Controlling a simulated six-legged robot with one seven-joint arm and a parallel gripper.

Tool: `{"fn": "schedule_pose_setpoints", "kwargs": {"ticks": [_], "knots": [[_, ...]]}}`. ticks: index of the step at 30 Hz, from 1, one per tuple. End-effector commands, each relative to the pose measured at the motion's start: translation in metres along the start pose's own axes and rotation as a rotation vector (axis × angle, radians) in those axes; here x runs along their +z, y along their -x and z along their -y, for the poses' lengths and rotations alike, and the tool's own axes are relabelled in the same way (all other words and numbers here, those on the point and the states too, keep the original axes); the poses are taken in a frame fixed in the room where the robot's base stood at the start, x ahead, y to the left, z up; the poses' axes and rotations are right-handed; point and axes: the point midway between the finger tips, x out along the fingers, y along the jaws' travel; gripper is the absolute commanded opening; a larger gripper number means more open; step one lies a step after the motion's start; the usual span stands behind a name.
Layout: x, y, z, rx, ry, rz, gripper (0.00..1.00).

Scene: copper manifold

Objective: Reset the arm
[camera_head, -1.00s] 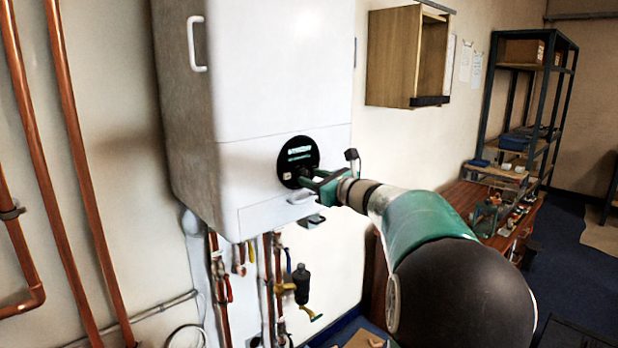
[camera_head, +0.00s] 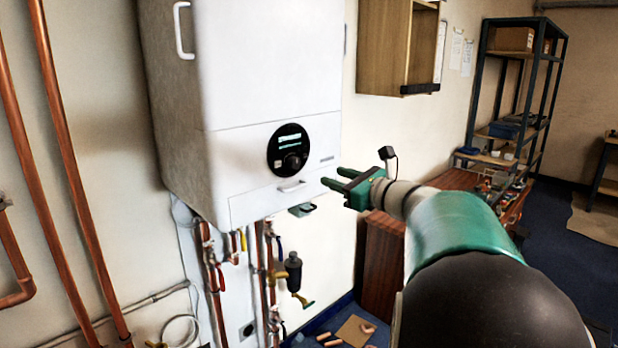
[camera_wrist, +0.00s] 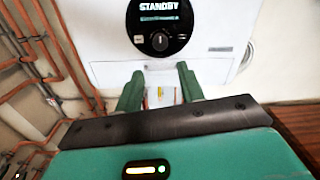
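My gripper (camera_head: 333,178) is green, with its two fingers apart and nothing between them. It is in front and to the right of the white boiler's (camera_head: 270,80) lower front, clear of it. In the wrist view, the two fingers (camera_wrist: 161,88) show spread below the boiler's round black control panel (camera_wrist: 160,25). The panel display reads "STANDBY", and a dark knob (camera_wrist: 160,41) sits under it. The same panel shows in the head view (camera_head: 289,150). A small handle (camera_head: 291,186) is on the boiler's lower flap.
Copper pipes (camera_head: 62,150) run up the left wall. Valves and a dark filter (camera_head: 293,271) hang below the boiler. A wooden cabinet (camera_head: 385,50) is on the wall to the right. A bench (camera_head: 460,181) and a metal shelf (camera_head: 510,80) stand behind my arm.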

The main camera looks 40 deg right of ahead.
Motion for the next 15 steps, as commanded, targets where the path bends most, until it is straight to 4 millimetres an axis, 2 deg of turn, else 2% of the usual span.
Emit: {"fn": "schedule_pose_setpoints", "kwargs": {"ticks": [5, 8, 11, 14, 15], "knots": [[0.0, 0.0, 0.0, 0.0, 0.0, 0.0, 0.39], [0.0, -0.003, -0.007, 0.016, 0.018, -0.009, 0.39], [0.0, -0.01, -0.037, 0.079, 0.093, -0.047, 0.39], [-0.004, -0.017, -0.093, 0.202, 0.247, -0.115, 0.39], [-0.007, -0.018, -0.12, 0.266, 0.33, -0.144, 0.39]]}}
